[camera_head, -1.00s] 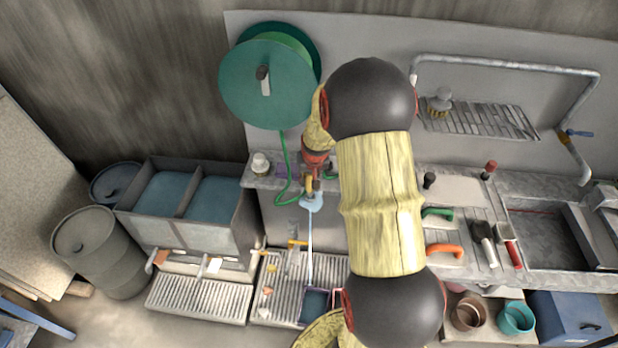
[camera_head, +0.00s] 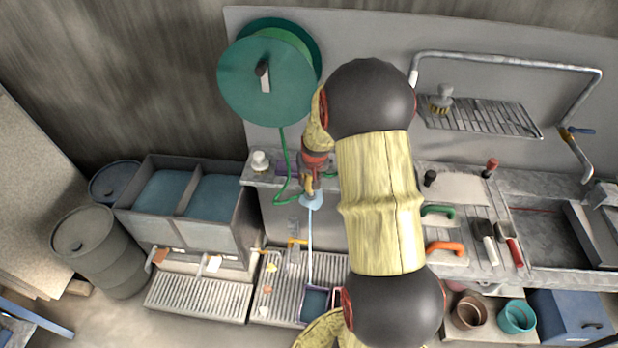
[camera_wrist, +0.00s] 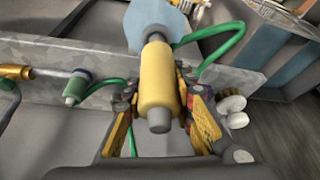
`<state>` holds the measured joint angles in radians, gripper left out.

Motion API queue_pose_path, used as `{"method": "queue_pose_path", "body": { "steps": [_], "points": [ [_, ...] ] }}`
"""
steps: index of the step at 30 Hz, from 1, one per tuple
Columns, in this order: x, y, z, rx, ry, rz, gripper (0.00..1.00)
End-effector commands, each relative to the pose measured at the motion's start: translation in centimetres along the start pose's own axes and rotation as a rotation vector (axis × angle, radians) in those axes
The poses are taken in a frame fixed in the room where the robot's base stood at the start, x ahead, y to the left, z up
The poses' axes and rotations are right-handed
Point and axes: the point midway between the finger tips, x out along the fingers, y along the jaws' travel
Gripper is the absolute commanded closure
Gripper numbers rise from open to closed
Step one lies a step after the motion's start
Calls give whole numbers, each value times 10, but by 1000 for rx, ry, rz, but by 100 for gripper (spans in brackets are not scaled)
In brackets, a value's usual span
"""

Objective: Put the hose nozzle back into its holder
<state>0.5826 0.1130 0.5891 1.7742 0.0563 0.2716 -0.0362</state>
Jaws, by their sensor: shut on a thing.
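My gripper (camera_wrist: 160,115) is shut on the yellow hose nozzle (camera_wrist: 157,82), which lies between its two fingers. In the head view my gripper (camera_head: 309,184) is in front of the grey back panel, below the hose reel. A pale blue shape (camera_wrist: 155,20) shows at the nozzle's far end. In the head view a thin pale line runs from it down to a purple-rimmed bin (camera_head: 303,308). The green hose (camera_wrist: 215,52) curves away to the right of the nozzle. I cannot make out the nozzle's holder for certain; my arm hides part of the panel.
The green hose reel (camera_head: 262,84) is on the panel, up and left of my gripper. A twin blue-water tank (camera_head: 190,197) stands at left.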

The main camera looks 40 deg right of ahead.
Motion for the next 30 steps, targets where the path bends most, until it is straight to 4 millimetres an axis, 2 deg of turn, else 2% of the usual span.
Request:
{"method": "queue_pose_path", "body": {
  "steps": [30],
  "points": [
    [22, 0, 8, 0, 1, 0, 100]
  ]
}}
